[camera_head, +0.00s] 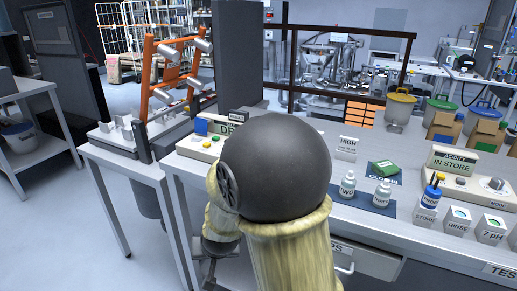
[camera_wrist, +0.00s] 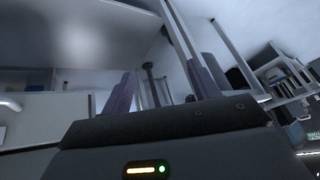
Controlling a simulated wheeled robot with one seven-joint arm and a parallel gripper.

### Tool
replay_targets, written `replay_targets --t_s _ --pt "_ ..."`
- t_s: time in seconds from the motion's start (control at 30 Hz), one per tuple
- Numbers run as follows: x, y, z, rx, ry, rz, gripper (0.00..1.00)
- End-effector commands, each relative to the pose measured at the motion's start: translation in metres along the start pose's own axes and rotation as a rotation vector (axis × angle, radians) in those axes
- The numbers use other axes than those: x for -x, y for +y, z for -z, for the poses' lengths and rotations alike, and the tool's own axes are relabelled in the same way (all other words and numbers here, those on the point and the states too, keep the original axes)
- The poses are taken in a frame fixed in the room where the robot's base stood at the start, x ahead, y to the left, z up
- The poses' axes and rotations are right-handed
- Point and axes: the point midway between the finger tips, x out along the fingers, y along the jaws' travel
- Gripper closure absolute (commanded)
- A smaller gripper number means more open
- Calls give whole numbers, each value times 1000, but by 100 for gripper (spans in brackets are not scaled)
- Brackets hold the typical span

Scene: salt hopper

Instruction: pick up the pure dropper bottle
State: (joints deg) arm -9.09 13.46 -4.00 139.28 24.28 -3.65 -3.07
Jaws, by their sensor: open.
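Two small white dropper bottles stand upright on a dark blue mat (camera_head: 362,203) on the bench in the head view. The left bottle (camera_head: 348,185) seems to read "TWO". The label on the right bottle (camera_head: 382,194) is too small to read surely, so I cannot tell which is the pure one. My gripper (camera_wrist: 163,88) is open and empty in the wrist view, its two purple fingers apart. No bottle shows between or near them. In the head view my arm's dark round joint and pale sleeve cover the bench left of the bottles, and my fingers are not clearly visible.
A green packet (camera_head: 386,169) lies behind the bottles, near a "HIGH" sign (camera_head: 347,146). A blue bottle (camera_head: 430,194), labelled blocks (camera_head: 458,220) and an "IN STORE" box (camera_head: 462,163) stand to the right. An orange frame (camera_head: 175,75) stands at the left. Bare bench lies before the mat.

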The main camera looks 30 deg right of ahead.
Motion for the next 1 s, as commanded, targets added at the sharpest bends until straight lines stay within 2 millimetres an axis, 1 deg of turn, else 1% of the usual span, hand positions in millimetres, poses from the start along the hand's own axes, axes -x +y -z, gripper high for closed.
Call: replay_targets --t_s 0.03,0.1,0.2,0.3,0.37,0.5,0.63,0.7,0.8,0.9,1.0 --pt "10 -10 25 -40 47 -15 39" --pt "9 -16 50 -101 124 -47 39" --pt "10 -19 82 -180 238 -113 39" --pt "16 -17 110 -247 353 -200 39" --pt "21 -15 123 -281 422 -262 39" --pt "42 -7 148 -340 586 -427 39" --pt "70 0 158 -369 735 -599 39" --pt "85 3 160 -377 804 -682 39" --pt "99 5 158 -381 872 -771 39" --pt "105 7 156 -384 905 -814 39" --pt "105 7 154 -387 911 -823 39"
